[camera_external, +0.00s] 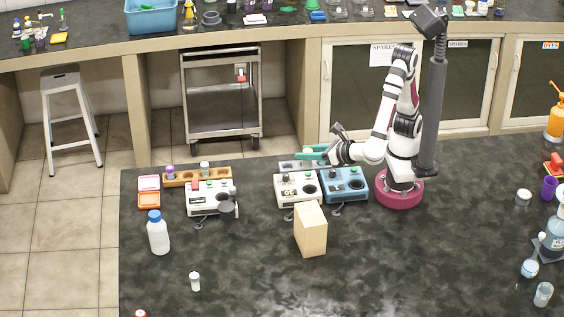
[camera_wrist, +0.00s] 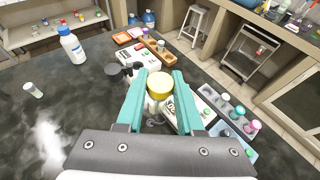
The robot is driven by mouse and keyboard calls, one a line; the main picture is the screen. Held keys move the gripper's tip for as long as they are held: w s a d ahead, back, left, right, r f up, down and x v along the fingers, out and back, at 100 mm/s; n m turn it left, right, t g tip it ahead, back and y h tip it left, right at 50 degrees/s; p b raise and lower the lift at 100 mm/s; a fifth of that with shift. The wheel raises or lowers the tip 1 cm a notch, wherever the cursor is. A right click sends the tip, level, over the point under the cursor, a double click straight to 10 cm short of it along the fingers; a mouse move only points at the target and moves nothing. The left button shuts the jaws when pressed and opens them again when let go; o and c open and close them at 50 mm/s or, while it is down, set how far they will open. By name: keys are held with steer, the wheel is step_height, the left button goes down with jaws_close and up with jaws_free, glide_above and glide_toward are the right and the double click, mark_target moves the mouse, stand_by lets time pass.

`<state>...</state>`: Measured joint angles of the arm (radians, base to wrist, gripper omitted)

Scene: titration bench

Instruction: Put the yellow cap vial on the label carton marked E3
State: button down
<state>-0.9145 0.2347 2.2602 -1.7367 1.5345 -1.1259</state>
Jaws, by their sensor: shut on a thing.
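My gripper (camera_external: 312,152) is raised above the grey rack behind the instruments. In the wrist view its teal fingers (camera_wrist: 158,92) are shut on a vial with a yellow cap (camera_wrist: 160,83). The cap faces the camera, and most of the vial body is hidden below it. Two small flat boxes, one pink and white (camera_external: 149,183) and one orange (camera_external: 149,200), lie at the left end of the bench, well left of my gripper. They may be label cartons. No E3 mark can be read in either view.
A wooden rack (camera_external: 183,180) with vials and a white instrument (camera_external: 206,198) stand beside the boxes. A white (camera_external: 286,190) and a blue instrument (camera_external: 345,182) stand below my gripper. A wooden block (camera_external: 311,232) and a blue-capped bottle (camera_external: 158,235) stand nearer the front.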

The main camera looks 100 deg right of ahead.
steer(key=a+f, duration=0.1)
steer(key=a, duration=0.2)
steer(key=a+f, duration=0.2)
steer(key=a, duration=0.1)
steer(key=a+f, duration=0.2)
steer(key=a, duration=0.1)
steer(key=shift+w+f, duration=0.15)
steer(key=shift+f, duration=0.05)
steer(key=shift+a+f, duration=0.2)
steer(key=shift+f, duration=1.95)
steer(key=shift+f, duration=0.1)
steer(key=c, duration=0.5)
jaws_free()
steer(key=shift+c, duration=0.2)
